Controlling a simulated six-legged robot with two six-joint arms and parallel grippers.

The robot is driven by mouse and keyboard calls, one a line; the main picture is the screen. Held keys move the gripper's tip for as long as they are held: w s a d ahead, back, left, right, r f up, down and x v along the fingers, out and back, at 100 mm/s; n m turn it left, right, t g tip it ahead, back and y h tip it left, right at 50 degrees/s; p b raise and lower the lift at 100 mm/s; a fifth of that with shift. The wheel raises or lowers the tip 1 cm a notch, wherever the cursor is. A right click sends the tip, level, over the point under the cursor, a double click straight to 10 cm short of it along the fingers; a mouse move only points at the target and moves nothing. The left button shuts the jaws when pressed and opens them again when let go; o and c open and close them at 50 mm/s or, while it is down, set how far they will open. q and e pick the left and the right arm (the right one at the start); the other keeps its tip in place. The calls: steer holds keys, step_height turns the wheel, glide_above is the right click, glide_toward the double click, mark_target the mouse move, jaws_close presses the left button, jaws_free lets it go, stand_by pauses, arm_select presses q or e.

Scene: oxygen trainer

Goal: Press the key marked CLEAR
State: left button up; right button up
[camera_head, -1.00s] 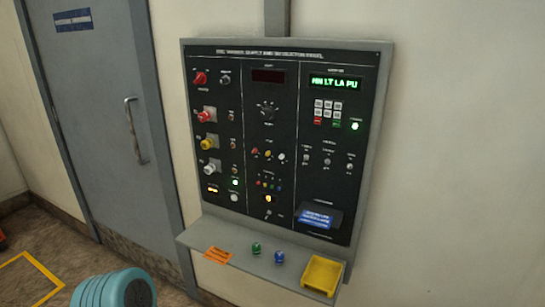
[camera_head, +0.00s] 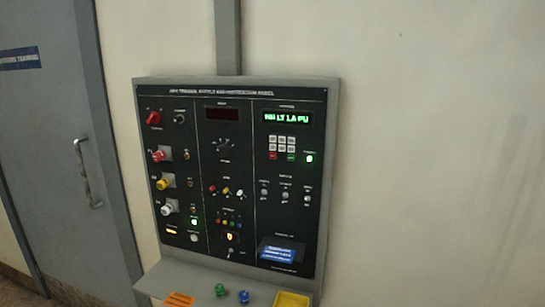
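The dark control panel (camera_head: 315,200) is mounted on the wall left of the picture's middle. Its upper right section has a keypad (camera_head: 282,144) with rows of pale keys. Below these sit a small red key (camera_head: 272,155) and a small green key (camera_head: 291,156). The key lettering is too small to read, so I cannot tell which is marked CLEAR. A display (camera_head: 287,117) above the keypad shows green letters. Neither of my grippers is in view.
Knobs, switches and a blue label (camera_head: 279,253) are elsewhere on the panel. A shelf (camera_head: 205,281) below holds an orange card, green and blue pieces and a yellow tray (camera_head: 291,299). A grey door (camera_head: 60,140) stands left.

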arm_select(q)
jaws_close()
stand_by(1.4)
